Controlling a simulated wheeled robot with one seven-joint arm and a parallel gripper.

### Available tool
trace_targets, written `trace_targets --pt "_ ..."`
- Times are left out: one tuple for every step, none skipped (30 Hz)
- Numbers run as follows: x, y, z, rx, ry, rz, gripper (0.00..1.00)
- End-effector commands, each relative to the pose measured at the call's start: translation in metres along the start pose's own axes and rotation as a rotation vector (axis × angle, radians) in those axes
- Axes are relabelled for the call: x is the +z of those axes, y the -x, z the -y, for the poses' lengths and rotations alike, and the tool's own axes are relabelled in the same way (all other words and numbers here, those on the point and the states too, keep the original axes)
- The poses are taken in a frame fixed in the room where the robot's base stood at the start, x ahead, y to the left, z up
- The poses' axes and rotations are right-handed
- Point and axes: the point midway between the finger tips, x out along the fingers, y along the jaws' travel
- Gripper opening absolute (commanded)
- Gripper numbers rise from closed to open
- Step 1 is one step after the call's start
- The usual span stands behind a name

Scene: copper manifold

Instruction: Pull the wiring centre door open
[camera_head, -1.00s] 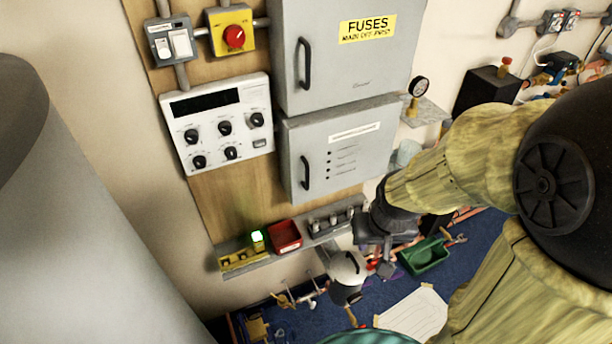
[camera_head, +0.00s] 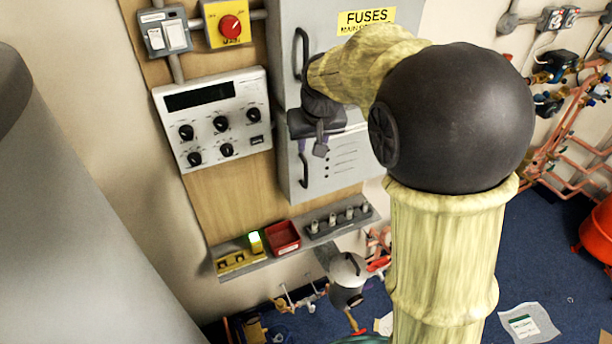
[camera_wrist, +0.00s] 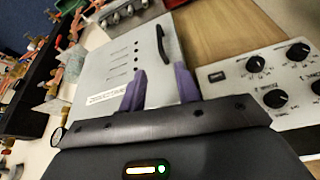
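The wiring centre door (camera_head: 335,170) is the grey front of the lower wall box, and it looks shut. Its dark upright bar handle (camera_head: 304,172) is at the door's left edge. In the wrist view the door (camera_wrist: 105,70) appears turned round, with its white label and the handle (camera_wrist: 162,45) ahead of the fingers. My gripper (camera_head: 311,147) is in front of the door's upper left part, just above the handle. In the wrist view its purple fingers (camera_wrist: 160,72) are apart with nothing between them. The handle is beyond the fingertips. My arm hides the label in the head view.
The grey fuses box (camera_head: 345,70) with its own handle is directly above. A white control panel (camera_head: 213,118) with knobs is to the left. Below is a shelf (camera_head: 318,240) with a red tray (camera_head: 283,236). A grey pot (camera_head: 347,275) is lower down.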

Motion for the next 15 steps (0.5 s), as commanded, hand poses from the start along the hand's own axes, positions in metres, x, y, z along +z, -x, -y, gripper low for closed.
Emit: trace_targets --pt "0.0 0.0 0.0 0.0 -0.001 0.0 0.33" --pt "0.0 0.0 0.0 0.0 -0.001 0.0 0.33" --pt "0.0 0.0 0.0 0.0 -0.001 0.0 0.33" --pt "0.0 0.0 0.0 0.0 -0.001 0.0 0.33" --pt "0.0 0.0 0.0 0.0 -0.001 0.0 0.33" --pt "0.0 0.0 0.0 0.0 -0.001 0.0 0.33" --pt "0.0 -0.001 -0.001 0.0 -0.001 0.0 0.33" --pt "0.001 -0.001 -0.001 0.0 -0.001 0.001 0.33" --pt "0.001 -0.003 0.0 0.0 -0.001 0.001 0.33" --pt "0.0 -0.005 0.0 0.0 0.0 0.001 0.33" --pt "0.0 -0.007 0.0 0.0 0.0 0.001 0.33" --pt "0.0 -0.011 -0.001 0.001 0.0 0.002 0.33" --pt "0.0 -0.014 -0.001 0.001 0.0 0.003 0.33" --pt "0.0 -0.018 -0.001 0.001 0.0 0.003 0.33" --pt "0.001 -0.024 -0.001 0.001 -0.001 0.004 0.33"
